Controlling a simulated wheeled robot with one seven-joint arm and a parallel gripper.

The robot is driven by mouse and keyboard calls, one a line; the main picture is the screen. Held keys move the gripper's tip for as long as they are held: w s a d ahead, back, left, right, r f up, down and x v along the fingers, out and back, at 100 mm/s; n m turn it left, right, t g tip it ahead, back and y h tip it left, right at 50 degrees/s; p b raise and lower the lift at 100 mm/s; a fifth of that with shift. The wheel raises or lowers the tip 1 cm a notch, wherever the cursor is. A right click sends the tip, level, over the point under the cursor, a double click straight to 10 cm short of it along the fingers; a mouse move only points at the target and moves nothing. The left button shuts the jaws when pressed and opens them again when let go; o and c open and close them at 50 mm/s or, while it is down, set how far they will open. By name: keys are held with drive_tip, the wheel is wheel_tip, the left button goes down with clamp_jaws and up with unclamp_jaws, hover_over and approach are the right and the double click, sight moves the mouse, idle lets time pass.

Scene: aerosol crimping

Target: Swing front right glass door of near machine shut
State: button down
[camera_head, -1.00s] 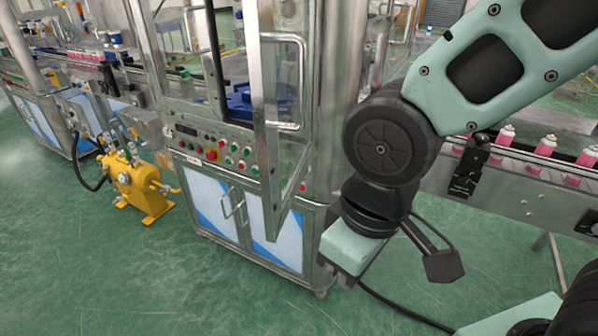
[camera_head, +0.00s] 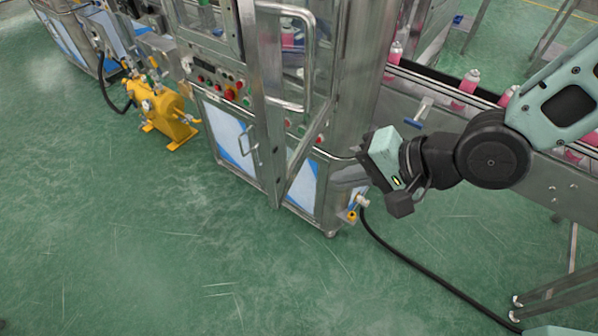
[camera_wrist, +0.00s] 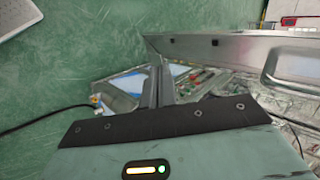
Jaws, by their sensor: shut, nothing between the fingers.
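The near machine's front right glass door (camera_head: 273,130) stands open, its metal frame sticking out toward me past the cabinet front. Its long bar handle (camera_head: 308,55) is on the side facing right. In the wrist view my gripper (camera_wrist: 160,80) is shut and empty. Contact with the door is not visible.
The control panel (camera_head: 220,85) has several buttons left of the door. A conveyor (camera_head: 430,95) with pink cans runs at the right. A yellow pump unit (camera_head: 165,112) stands left. A black cable (camera_head: 420,268) crosses the floor. The green floor in front is clear.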

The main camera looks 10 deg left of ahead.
sight(277, 182)
drive_tip(key=p+x, duration=0.1)
drive_tip(key=x, duration=0.2)
drive_tip(key=a+r+p+x, duration=0.1)
drive_tip(key=x, duration=0.6)
drive_tip(key=shift+w+a+r+p, duration=0.1)
drive_tip(key=shift+a+r+p, duration=0.15)
drive_tip(key=shift+a+p, duration=0.2)
drive_tip(key=shift+w+a+f, duration=0.1)
drive_tip(key=shift+a+f, duration=0.1)
drive_tip(key=shift+a, duration=0.25)
drive_tip(key=shift+a, duration=0.1)
